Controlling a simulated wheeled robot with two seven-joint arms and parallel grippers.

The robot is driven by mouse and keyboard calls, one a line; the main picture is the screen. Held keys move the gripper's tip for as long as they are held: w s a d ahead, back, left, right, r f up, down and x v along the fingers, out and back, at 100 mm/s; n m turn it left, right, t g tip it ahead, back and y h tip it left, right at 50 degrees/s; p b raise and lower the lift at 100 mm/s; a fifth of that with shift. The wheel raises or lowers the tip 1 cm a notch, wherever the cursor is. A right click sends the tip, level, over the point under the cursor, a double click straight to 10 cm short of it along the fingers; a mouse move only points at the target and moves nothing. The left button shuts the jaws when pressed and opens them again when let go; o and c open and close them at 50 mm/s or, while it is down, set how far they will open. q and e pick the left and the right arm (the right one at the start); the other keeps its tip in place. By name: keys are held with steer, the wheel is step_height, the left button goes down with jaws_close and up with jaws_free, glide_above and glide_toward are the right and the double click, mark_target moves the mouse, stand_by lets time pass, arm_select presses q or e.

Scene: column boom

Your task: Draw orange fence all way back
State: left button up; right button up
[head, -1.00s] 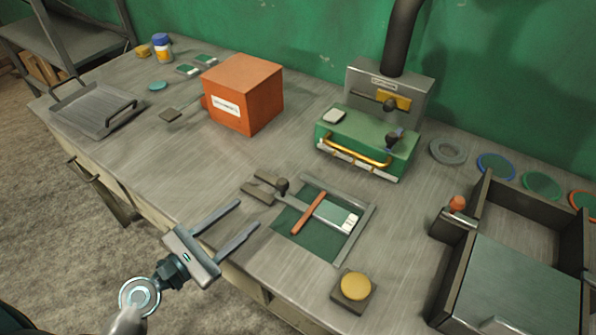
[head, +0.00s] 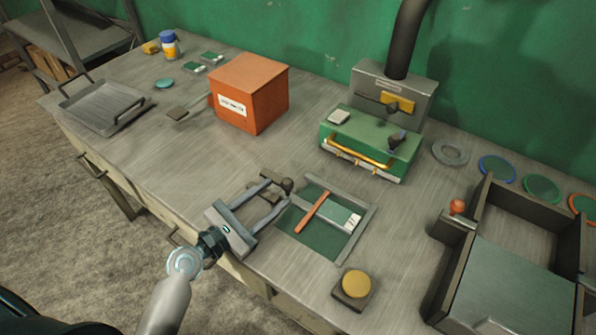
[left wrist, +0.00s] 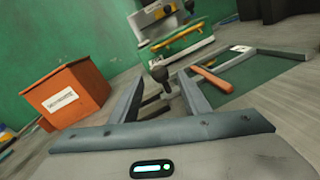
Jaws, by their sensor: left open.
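The orange fence (head: 312,212) is a narrow orange bar lying slantwise across a green mat in a grey frame (head: 362,232). It also shows in the left wrist view (left wrist: 211,79). A green-and-white card (head: 339,215) lies to the right of the fence. A dark knob (head: 287,185) on grey flat pieces stands at the frame's left side. My left gripper (head: 277,190) is open and empty, its fingers reaching to either side of the knob; I cannot tell if they touch it. The knob shows between the fingers in the left wrist view (left wrist: 159,72). My right gripper is not in view.
A green press with a yellow handle (head: 357,154) stands behind the frame. An orange box (head: 250,92) is at the back left, a metal tray (head: 104,104) at far left. A yellow button (head: 356,284) sits in front; a dark-walled bin (head: 447,262) is at right.

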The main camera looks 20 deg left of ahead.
arm_select(q)
steer(key=p+x, duration=0.1)
steer(key=x, duration=0.7)
steer(key=shift+w, duration=0.1)
steer(key=shift+w+d+p, duration=0.3)
steer(key=shift+w, duration=0.15)
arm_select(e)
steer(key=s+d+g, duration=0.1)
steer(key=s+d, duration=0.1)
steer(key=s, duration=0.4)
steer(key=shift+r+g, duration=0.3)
arm_select(q)
steer(key=shift+c, duration=0.4)
